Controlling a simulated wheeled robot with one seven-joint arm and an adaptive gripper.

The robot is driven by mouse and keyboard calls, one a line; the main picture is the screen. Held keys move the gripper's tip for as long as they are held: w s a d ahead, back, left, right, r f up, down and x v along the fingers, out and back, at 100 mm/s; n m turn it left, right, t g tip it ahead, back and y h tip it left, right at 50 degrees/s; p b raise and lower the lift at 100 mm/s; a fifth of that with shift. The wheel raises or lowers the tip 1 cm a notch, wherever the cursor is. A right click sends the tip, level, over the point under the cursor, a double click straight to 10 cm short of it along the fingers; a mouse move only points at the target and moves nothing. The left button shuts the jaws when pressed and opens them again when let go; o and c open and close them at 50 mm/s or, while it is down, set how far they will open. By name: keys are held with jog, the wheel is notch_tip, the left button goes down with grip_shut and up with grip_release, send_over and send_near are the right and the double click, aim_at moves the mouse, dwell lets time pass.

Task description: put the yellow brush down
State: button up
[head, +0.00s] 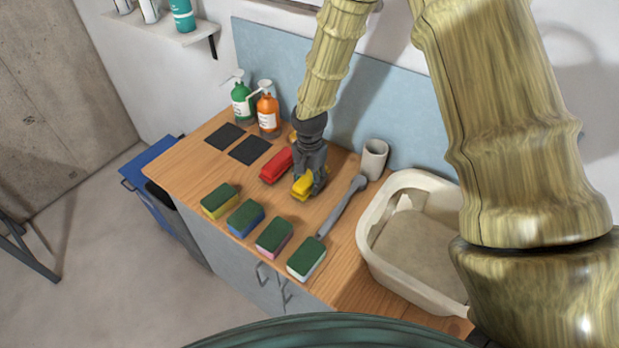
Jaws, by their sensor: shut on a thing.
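The yellow brush (301,187) is at my gripper (311,177), which is shut on it over the middle of the wooden counter (184,167). The gripper fingers hide part of the brush. I cannot tell whether the brush touches the counter. A red brush (276,166) lies on the counter just left of my gripper. A bit of another yellow or orange thing shows behind my gripper; most of it is hidden.
Several sponges (245,217) line the counter's front. A grey long-handled tool (343,206) and a basin (366,246) lie to the right. A cup (374,158), a green bottle (241,104), an orange bottle (268,113) and two black mats (250,150) stand or lie behind.

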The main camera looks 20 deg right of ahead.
aim_at(310, 176)
jog(key=shift+f, duration=0.15)
jog(key=o, duration=1.3)
jog(key=shift+o, duration=0.2)
jog(key=shift+r, duration=0.25)
notch_tip(310, 176, up, 12)
jog(key=b, duration=0.4)
